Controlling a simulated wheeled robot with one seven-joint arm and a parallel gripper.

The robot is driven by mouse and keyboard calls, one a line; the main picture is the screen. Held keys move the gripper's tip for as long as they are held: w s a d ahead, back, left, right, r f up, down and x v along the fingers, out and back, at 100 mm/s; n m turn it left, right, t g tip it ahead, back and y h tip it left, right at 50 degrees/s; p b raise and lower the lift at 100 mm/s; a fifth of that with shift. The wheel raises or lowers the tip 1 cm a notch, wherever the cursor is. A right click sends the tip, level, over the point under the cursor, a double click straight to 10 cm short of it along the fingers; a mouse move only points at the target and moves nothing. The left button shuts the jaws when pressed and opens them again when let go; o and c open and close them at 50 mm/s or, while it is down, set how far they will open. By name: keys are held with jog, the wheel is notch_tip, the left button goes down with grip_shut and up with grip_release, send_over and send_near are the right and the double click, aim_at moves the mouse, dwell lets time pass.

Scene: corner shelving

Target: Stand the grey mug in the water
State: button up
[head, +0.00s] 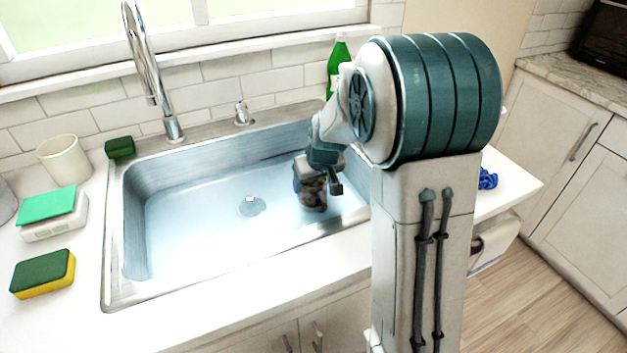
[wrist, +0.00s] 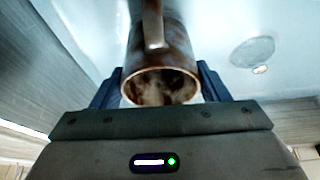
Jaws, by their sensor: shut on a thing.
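The mug (head: 314,196) is in the right part of the sink basin, dark grey-brown and stained. In the wrist view the mug (wrist: 161,50) shows its round rim towards the camera, a dark blotchy inside, and its handle on the upper side. My gripper (head: 317,180) reaches down into the sink from the right and is shut on the mug, with one finger on each side. The mug looks roughly upright. The water (head: 205,220) is a pale bluish layer over the sink floor. I cannot tell whether the mug's base touches the floor.
The sink (head: 113,255) has raised walls, with a tall faucet (head: 143,60) behind it. A cream cup (head: 64,160), a dark green sponge (head: 119,147), a green-and-white sponge (head: 53,213) and a green-and-yellow sponge (head: 43,274) stand left. A green bottle (head: 338,60) stands behind my arm.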

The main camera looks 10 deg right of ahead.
jog(key=o, duration=1.2)
jog(key=shift+c, duration=0.2)
jog(key=shift+r+p, duration=0.3)
jog(key=a+v, duration=0.1)
jog(key=v, duration=0.9)
jog(key=s, duration=0.7)
jog(key=s+m+g, duration=0.1)
jog(key=s, duration=0.6)
jog(key=s+f+m+g, duration=0.1)
jog(key=s, duration=0.7)
jog(key=shift+s+f+h, duration=0.1)
jog(key=shift+h, duration=0.2)
jog(key=p+v, duration=0.2)
jog(key=w+p+v, duration=0.1)
jog(key=p+v, duration=0.2)
jog(key=shift+w+r+p, duration=0.1)
jog(key=shift+r+p, duration=0.25)
jog(key=shift+r, duration=0.1)
